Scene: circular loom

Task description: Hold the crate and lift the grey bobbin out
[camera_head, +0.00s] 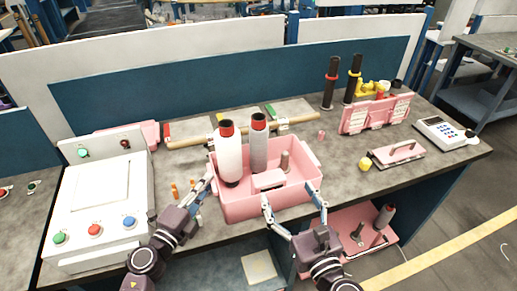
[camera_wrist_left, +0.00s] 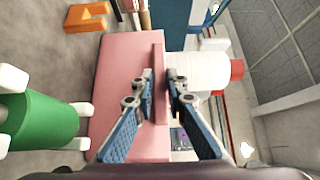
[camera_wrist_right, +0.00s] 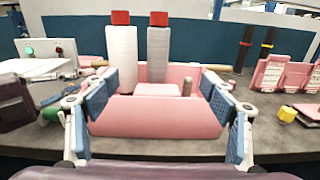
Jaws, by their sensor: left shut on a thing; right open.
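The pink crate (camera_head: 245,207) stands on the grey workbench. The grey bobbin (camera_head: 259,147), with a red top, stands upright in it beside a white bobbin (camera_head: 230,160), also red-topped. Both also show in the right wrist view, the grey one (camera_wrist_right: 158,52) right of the white one (camera_wrist_right: 122,60). My left gripper (camera_head: 208,182) is shut on the crate's left wall, which lies between its fingers in the left wrist view (camera_wrist_left: 161,85). My right gripper (camera_head: 296,200) is open and empty at the crate's front side, its fingers spread wide.
Inside the crate are a short peg (camera_head: 285,161) and a pink block (camera_head: 268,180). A white control box (camera_head: 98,205) stands at the left. A pink rack (camera_head: 372,115), a yellow knob (camera_head: 366,163) and a pink plate (camera_head: 398,155) are at the right. A wooden bar (camera_head: 190,142) lies behind the crate.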

